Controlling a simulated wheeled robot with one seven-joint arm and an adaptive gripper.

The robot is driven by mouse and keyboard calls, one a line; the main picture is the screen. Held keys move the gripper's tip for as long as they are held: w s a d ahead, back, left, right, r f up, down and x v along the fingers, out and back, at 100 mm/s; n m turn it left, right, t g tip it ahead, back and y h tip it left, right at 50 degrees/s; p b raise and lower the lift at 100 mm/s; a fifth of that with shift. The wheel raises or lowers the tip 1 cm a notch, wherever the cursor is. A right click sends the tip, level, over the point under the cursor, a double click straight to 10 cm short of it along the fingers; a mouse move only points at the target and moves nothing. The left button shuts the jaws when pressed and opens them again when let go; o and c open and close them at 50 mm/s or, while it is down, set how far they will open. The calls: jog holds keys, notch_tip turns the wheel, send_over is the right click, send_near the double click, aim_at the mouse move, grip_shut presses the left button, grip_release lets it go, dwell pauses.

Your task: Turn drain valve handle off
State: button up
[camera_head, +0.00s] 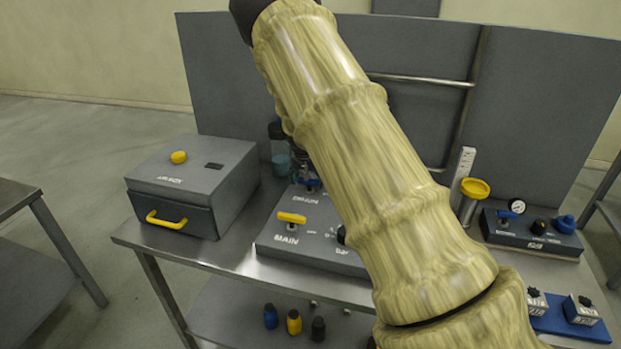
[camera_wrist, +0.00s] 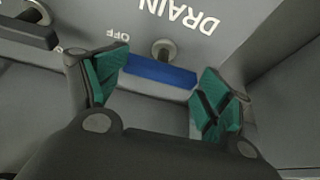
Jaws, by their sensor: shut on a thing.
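The blue drain valve handle (camera_wrist: 160,72) is a flat bar on a round metal stem, on a grey panel (camera_wrist: 260,25) lettered DRAIN and OFF, upside down in the wrist view. The handle's left end lies close to the OFF lettering. My gripper (camera_wrist: 158,84) has its green pads at the two ends of the bar and is shut on it. In the head view a small part of the blue handle (camera_head: 309,183) shows above the DRAIN lettering.
A yellow MAIN handle (camera_head: 292,217) sits on the same panel. A grey box with a yellow pull (camera_head: 166,221) stands to the left. A yellow funnel (camera_head: 474,188) and a gauge box (camera_head: 532,233) stand to the right. Several small bottles (camera_head: 293,322) are on the lower shelf.

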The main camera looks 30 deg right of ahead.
jog(key=shift+a+f+m, duration=0.1)
jog(key=shift+f+m, duration=0.1)
jog(key=shift+m, duration=0.1)
jog(key=shift+c, duration=0.2)
jog(key=o, duration=0.9)
jog(key=shift+o, duration=0.6)
jog(key=shift+w+f, duration=0.1)
jog(key=shift+w, duration=0.05)
jog(key=shift+r, duration=0.3)
jog(key=shift+r, duration=0.45)
jog(key=v, duration=1.1)
jog(key=shift+f, duration=0.1)
